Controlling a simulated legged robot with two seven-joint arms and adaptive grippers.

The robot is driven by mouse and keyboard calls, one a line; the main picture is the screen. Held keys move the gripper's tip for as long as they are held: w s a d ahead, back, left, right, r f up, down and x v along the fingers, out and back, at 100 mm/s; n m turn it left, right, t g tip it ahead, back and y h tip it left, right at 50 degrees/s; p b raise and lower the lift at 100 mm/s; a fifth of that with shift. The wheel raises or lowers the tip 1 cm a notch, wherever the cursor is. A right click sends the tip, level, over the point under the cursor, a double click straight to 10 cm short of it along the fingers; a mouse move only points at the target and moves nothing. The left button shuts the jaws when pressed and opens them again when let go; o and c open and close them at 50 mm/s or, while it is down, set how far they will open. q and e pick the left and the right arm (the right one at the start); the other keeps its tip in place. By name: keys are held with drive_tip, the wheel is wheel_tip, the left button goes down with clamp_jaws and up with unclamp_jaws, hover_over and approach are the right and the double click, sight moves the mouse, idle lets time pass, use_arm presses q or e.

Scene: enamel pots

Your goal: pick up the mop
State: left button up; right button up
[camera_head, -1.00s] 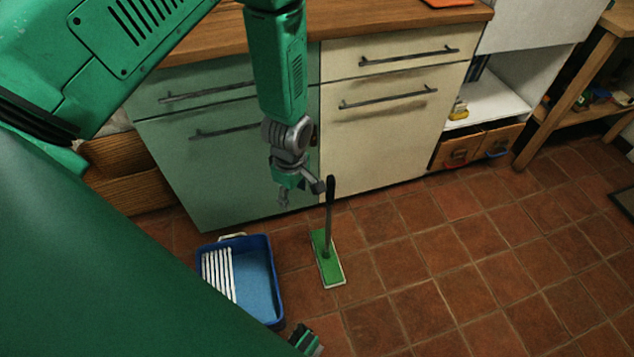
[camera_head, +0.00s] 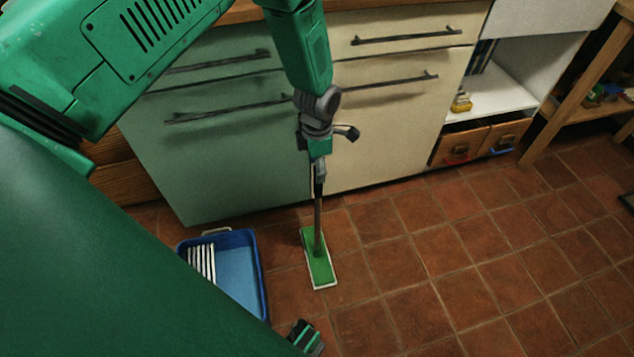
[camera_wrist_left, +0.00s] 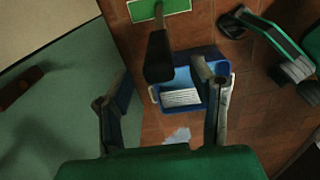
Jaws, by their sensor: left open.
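The mop stands upright on the tiled floor, with a flat green head (camera_head: 319,262) and a thin pole (camera_head: 318,215). My left gripper (camera_head: 334,154) is at the top of its handle, hiding part of the grip in the head view. The fingers are open; I see no closed hold on the grip. The green head also shows at the top of that view. My right gripper is not in view.
A blue tray (camera_head: 262,265) with white ribs lies on the floor left of the mop. Green (camera_head: 220,150) and cream (camera_head: 385,130) cabinets with bar handles stand close behind. Open shelves and a wooden table leg (camera_head: 565,95) are at right. The tiled floor (camera_head: 450,260) in front is clear.

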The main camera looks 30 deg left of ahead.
use_arm(q)
wheel_tip(320, 180, down, 5)
drive_tip(key=shift+w+f+b, duration=0.1)
drive_tip(key=shift+w+b, duration=0.05)
drive_tip(key=shift+b, duration=1)
drive_tip(key=shift+a+f, duration=0.15)
drive_tip(key=shift+a, duration=0.2)
drive_tip(key=shift+d+r, duration=0.2)
drive_tip(key=shift+d, duration=0.3)
clamp_jaws()
drive_tip(key=shift+d+r, duration=0.1)
drive_tip(key=shift+d, duration=0.1)
drive_tip(key=shift+a, duration=0.1)
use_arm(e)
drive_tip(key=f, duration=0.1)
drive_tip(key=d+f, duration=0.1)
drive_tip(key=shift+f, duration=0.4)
